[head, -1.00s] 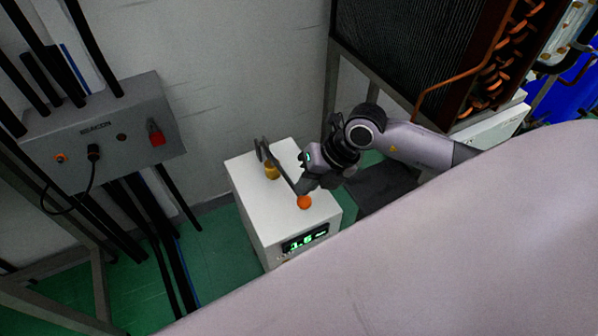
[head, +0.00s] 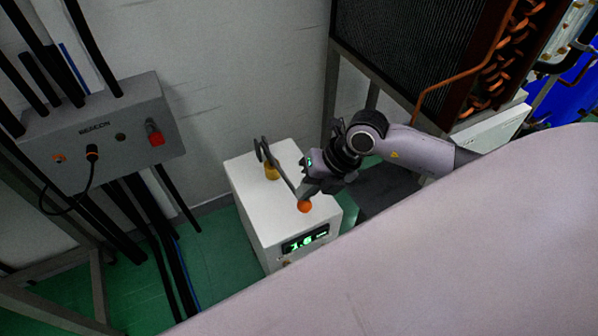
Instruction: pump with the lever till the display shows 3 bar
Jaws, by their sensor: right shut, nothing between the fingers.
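The pump is a white box (head: 257,210) on the green floor by the wall. Its grey lever (head: 279,175) runs along the top from a bracket beside a brass-coloured fitting (head: 271,172) to an orange knob (head: 304,206) near the front edge. The green display (head: 306,240) on the front face seems to read 1.6; the unit is too small to read. My right gripper (head: 306,190) is shut and empty, at the lever just behind the knob. I cannot tell whether it touches the lever. My left gripper is not in view.
A grey BEACON control box (head: 101,133) with a red switch and cables hangs at the left. A dark finned unit with copper pipes (head: 440,60) stands at the right behind my right arm. Green floor (head: 215,240) is open left of the pump.

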